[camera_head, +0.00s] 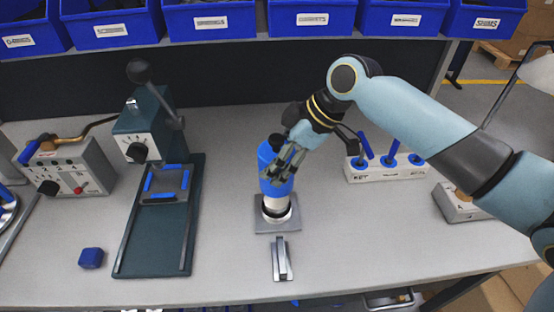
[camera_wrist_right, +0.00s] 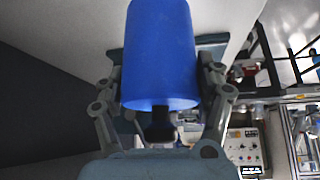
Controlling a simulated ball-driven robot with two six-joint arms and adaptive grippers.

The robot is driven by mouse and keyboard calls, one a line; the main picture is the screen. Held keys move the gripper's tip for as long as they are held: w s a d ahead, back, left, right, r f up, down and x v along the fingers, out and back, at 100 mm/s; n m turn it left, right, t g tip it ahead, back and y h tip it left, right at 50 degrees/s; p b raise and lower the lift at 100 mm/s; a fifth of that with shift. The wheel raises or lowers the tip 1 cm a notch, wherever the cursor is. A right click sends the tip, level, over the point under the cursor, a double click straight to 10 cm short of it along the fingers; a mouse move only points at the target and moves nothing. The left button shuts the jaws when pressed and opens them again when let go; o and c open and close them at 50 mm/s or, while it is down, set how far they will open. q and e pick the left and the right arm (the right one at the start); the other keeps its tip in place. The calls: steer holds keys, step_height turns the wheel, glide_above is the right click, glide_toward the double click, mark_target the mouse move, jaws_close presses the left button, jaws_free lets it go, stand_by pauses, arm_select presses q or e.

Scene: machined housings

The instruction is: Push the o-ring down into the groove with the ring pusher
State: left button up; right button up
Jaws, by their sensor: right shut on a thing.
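My right gripper (camera_head: 281,168) is shut on the ring pusher (camera_head: 269,155), a blue cylinder with a pale lower end. The pusher stands about upright over the grey square housing (camera_head: 262,226), its lower end at the round opening. I cannot tell whether it touches the housing. A dark rim shows around the opening; I cannot tell whether it is the o-ring or the groove's shadow. In the right wrist view, the blue body (camera_wrist_right: 160,55) sits between the fingers of the right gripper (camera_wrist_right: 162,78). My left gripper is out of view.
A green lever press (camera_head: 158,220) stands to the left, with a small blue block (camera_head: 91,258) beside it. A grey metal piece (camera_head: 282,260) lies in front of the housing. A white rack with blue-handled tools (camera_head: 385,173) stands right. Blue bins (camera_head: 210,22) line the back.

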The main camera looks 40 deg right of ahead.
mark_target(279, 137)
steer(key=shift+r, duration=2.3)
